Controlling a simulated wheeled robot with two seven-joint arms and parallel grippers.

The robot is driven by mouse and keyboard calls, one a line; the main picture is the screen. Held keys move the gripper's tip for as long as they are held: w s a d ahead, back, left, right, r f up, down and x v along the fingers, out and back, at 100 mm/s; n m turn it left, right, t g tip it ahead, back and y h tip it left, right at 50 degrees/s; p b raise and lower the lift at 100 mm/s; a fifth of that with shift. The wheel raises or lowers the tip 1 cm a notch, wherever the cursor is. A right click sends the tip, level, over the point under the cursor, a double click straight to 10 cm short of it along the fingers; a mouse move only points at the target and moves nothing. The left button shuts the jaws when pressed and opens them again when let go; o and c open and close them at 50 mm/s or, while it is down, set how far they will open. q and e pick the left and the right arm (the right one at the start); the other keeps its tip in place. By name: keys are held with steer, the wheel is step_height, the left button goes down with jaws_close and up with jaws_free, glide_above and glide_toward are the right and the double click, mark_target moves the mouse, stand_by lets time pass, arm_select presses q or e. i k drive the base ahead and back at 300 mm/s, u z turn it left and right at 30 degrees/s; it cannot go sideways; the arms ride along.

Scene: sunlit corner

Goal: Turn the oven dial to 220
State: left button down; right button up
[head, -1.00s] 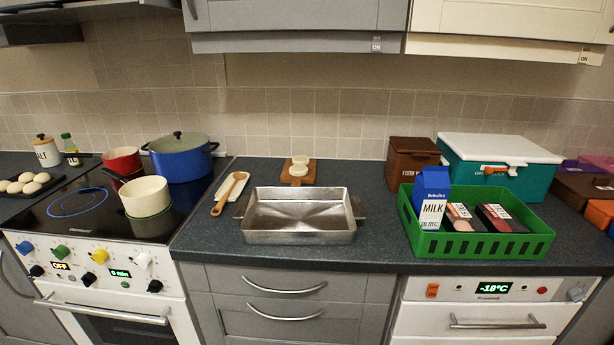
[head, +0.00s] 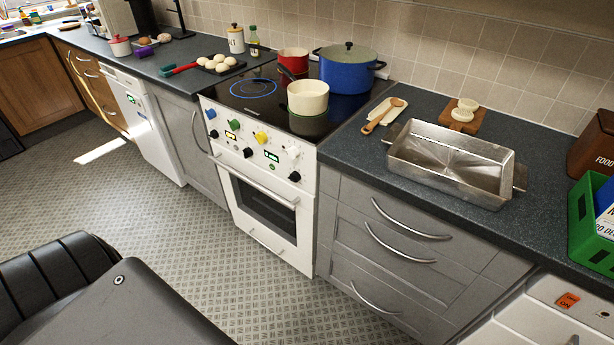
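The white oven (head: 223,184) stands under the black hob, left of the grey drawers, with its door shut. Its panel has a row of coloured dials: blue (head: 211,114), green (head: 233,124), yellow (head: 261,137) and white (head: 293,152). Black dials sit lower, at the left (head: 213,134), middle (head: 248,152) and right (head: 294,176). Two small lit displays, one yellow (head: 231,135) and one green (head: 271,156), are too small to read now. I cannot tell which dial sets the temperature. Neither gripper is in view.
A cream pan (head: 308,97), a red pot (head: 293,63) and a blue pot (head: 346,76) stand on the hob. A metal roasting tin (head: 450,165) sits on the worktop at right. A white dishwasher (head: 145,125) is further left. The patterned floor (head: 195,245) before the oven is clear.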

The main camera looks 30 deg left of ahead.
mark_target(214, 134)
steer(key=u, duration=2.05)
steer(key=i, duration=1.05)
steer(key=z, duration=0.5)
steer(key=i, duration=1)
steer(key=z, duration=0.65)
